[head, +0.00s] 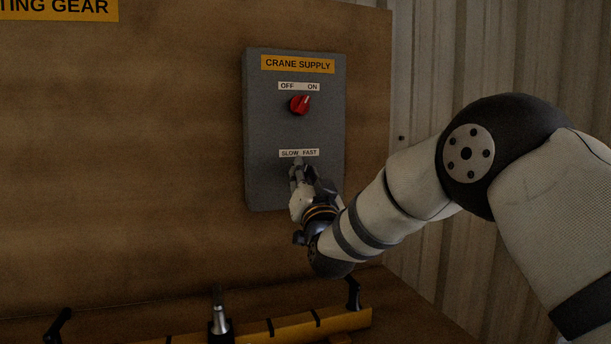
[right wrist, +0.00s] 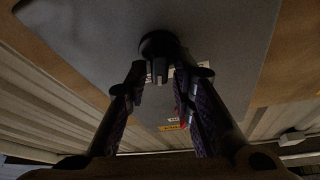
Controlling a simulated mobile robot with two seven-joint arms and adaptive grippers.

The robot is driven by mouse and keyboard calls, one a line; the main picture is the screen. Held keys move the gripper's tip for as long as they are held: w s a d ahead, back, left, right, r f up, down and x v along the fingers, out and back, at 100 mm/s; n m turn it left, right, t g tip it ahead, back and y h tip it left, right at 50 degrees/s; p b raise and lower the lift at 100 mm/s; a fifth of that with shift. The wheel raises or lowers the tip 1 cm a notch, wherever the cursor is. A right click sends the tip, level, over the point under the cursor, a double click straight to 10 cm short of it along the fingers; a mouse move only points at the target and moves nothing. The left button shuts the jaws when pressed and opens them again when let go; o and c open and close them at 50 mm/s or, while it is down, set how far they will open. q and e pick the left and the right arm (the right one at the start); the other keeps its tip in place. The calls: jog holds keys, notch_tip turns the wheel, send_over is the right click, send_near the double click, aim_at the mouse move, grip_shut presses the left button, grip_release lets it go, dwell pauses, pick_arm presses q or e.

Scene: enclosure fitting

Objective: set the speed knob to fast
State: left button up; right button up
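The grey crane supply box (head: 257,130) is on an upright brown board. Its speed knob sits below the SLOW FAST label (head: 299,153); in the head view my right gripper (head: 298,172) mostly hides it. In the right wrist view the knob (right wrist: 157,46) is dark and round with a grey grip bar. The right gripper (right wrist: 161,78) is open, with one finger on each side of the knob and visible gaps. My left gripper is not in view.
A red OFF/ON knob (head: 299,105) sits higher on the box, its pointer towards ON. Below the board lies a yellow bar (head: 295,328) with black bands, dark brackets and a silver-tipped fitting (head: 219,312). A corrugated wall (head: 430,70) stands at the right.

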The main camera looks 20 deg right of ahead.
grip_shut()
jog(key=shift+s+r+m+h, duration=0.1)
jog(key=shift+r+m+h, duration=0.2)
jog(key=shift+m, duration=0.4)
jog(key=shift+m+h+p, duration=0.4)
jog(key=shift+m+p, duration=0.05)
jog(key=shift+m, duration=0.35)
jog(key=shift+f+g, duration=0.3)
jog(key=shift+f, duration=0.05)
jog(key=o, duration=0.5)
grip_release()
jog(key=shift+o, duration=0.2)
jog(key=v, duration=1.1)
jog(key=shift+s+f, duration=0.2)
jog(key=shift+s, duration=0.15)
jog(key=shift+a, duration=0.1)
